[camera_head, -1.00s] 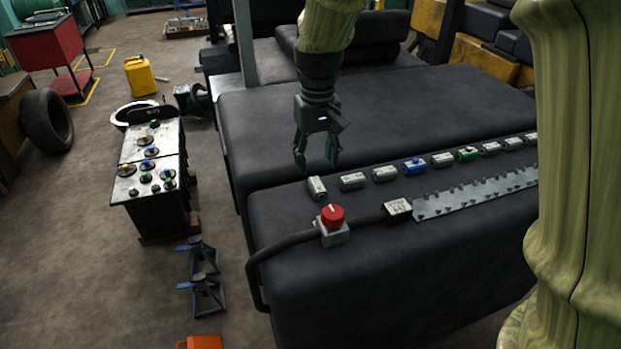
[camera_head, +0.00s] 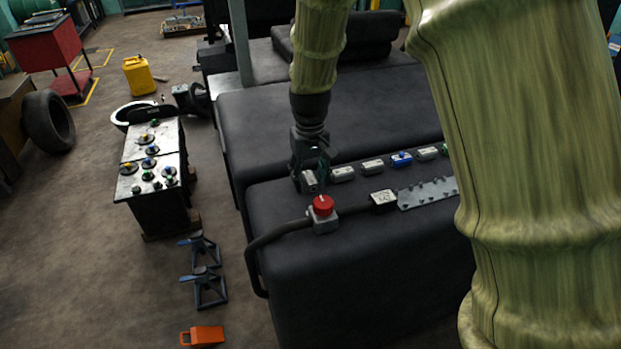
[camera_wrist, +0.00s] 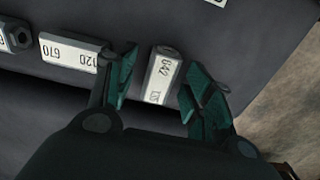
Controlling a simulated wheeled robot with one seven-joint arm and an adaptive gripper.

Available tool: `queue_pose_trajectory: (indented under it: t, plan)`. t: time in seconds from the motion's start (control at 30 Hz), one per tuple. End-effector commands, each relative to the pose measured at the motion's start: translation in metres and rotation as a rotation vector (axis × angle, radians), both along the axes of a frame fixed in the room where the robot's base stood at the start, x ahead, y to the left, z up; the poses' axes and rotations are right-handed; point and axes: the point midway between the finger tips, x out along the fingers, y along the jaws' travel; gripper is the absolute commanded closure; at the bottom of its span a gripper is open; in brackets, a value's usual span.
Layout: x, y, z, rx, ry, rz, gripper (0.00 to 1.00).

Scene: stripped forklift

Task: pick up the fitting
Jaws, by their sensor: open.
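The fitting (camera_wrist: 161,76) is a grey block with a white label reading 642 in the wrist view. It lies on the black padded surface, at the left end of a row of similar fittings, and also shows in the head view (camera_head: 310,181). My gripper (camera_head: 310,180) is open around it; in the wrist view the green-padded fingertips (camera_wrist: 160,85) stand on either side of the block, with small gaps visible. The left finger is between this block and a neighbouring fitting (camera_wrist: 72,52) labelled 670 and 120.
A red knob (camera_head: 323,205) on a grey box sits close in front of my gripper. The black surface (camera_head: 330,110) behind is clear.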

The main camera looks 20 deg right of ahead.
Motion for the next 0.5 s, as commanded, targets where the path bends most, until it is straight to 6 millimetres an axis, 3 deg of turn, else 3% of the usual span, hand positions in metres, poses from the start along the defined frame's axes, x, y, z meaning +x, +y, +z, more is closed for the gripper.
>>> queue_pose_trajectory:
  t: [0.23, 0.5]
  plan:
    - [0.0000, -0.0005, -0.0013, 0.000, 0.000, -0.001, 0.48]
    - [-0.0001, -0.0002, -0.0013, 0.000, 0.000, 0.000, 0.97]
